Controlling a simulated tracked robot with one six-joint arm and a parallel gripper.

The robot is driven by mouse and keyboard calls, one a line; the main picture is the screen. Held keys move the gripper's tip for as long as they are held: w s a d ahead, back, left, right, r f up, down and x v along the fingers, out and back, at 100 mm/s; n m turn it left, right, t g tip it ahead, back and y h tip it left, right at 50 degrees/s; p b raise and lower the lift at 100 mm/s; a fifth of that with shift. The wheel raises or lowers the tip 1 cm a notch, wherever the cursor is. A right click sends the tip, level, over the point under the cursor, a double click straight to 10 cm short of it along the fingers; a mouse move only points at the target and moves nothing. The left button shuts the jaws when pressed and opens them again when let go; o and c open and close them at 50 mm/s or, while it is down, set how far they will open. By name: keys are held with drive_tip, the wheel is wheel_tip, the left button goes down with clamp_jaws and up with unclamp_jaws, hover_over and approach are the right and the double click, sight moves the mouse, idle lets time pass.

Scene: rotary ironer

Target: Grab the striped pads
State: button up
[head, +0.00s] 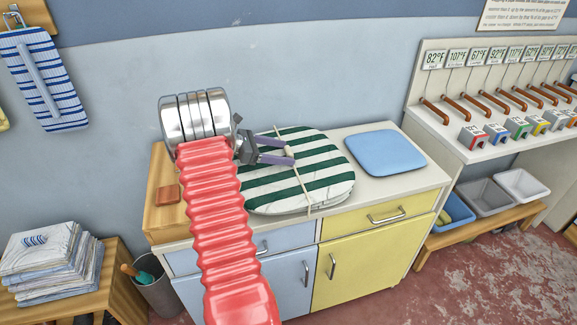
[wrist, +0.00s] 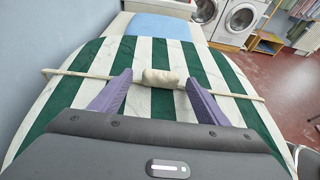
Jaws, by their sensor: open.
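The striped pads (head: 325,178) are a low round stack with green and white stripes, lying on the counter in the head view. They also fill much of the wrist view (wrist: 145,60). A thin pale cord (wrist: 80,74) runs across their top, with a short beige grip (wrist: 160,77) at its middle. My gripper (head: 288,150) is open over the pads. In the wrist view its purple fingers (wrist: 159,84) stand on either side of the beige grip, with visible gaps; whether they touch the pads I cannot tell. My fingers and palm hide part of the stack.
A blue cushion (head: 385,152) lies on the counter (head: 425,177) to the right of the pads. A wooden block (head: 166,212) is at the counter's left end. Copper pipes (head: 434,111) and a shelf stand at the right. Folded cloths (head: 50,265) are at lower left.

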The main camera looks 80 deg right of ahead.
drive_tip(key=shift+c, duration=0.4)
clamp_jaws()
idle(0.8)
drive_tip(key=shift+r, duration=0.1)
